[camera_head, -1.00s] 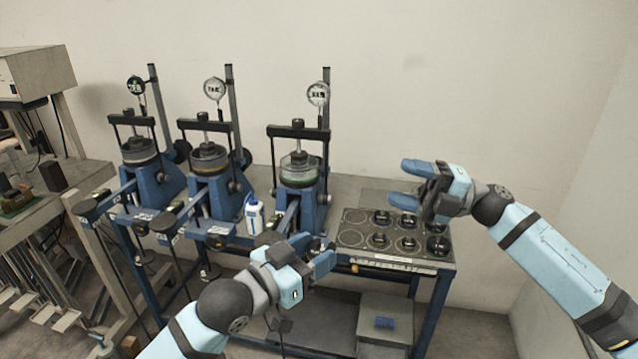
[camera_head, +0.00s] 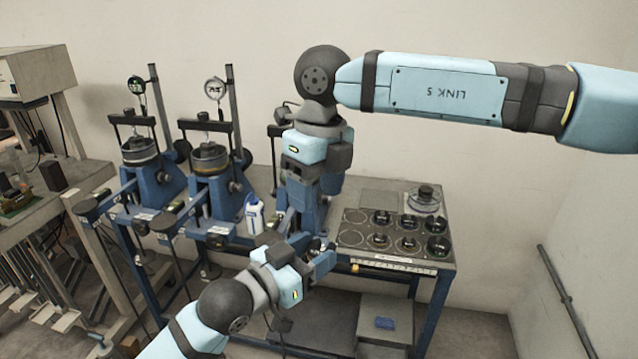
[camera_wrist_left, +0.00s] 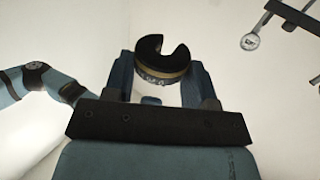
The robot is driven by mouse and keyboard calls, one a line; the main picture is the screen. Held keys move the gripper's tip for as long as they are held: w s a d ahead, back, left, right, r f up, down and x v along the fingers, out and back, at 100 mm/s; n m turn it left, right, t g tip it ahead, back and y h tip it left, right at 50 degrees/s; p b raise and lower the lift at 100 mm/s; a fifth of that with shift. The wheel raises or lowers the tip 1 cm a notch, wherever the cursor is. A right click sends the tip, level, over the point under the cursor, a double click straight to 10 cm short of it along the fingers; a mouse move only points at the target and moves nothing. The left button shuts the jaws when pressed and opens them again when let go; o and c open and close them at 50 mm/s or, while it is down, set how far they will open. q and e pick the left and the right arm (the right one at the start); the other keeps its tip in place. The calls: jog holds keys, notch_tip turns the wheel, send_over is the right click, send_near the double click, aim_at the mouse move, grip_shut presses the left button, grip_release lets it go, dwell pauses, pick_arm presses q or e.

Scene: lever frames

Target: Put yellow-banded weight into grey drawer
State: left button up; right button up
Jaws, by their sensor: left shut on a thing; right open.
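My left gripper (camera_head: 318,252) is shut on a dark slotted weight. In the left wrist view the weight (camera_wrist_left: 164,71) sits between the two fingers, with a yellowish band round its side and its slot facing up in the picture. In the head view the weight is mostly hidden by the fingers, held near the table's front edge. My right gripper (camera_head: 304,215) is open and points down in front of the third blue machine. A grey box (camera_head: 372,345) with a blue piece on it stands on the lower shelf; I cannot tell whether it is the drawer.
A black tray (camera_head: 397,263) with several dark weights lies right of my left gripper. A clear dish with a dark top (camera_head: 425,200) stands behind it. A white bottle (camera_head: 254,215) stands left of the grippers. Blue machines (camera_head: 212,190) line the back.

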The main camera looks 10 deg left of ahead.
aim_at(319, 245)
notch_tip(319, 245, down, 12)
jog(key=shift+w+d+r+t+h, duration=0.2)
jog(key=shift+w+d+t+h, duration=0.1)
jog(key=shift+h, duration=0.1)
dwell(0.3)
jog(key=shift+s+a, duration=0.1)
jog(key=c, duration=0.7)
pick_arm(q)
jog(key=o, duration=1.1)
jog(key=shift+o, duration=0.2)
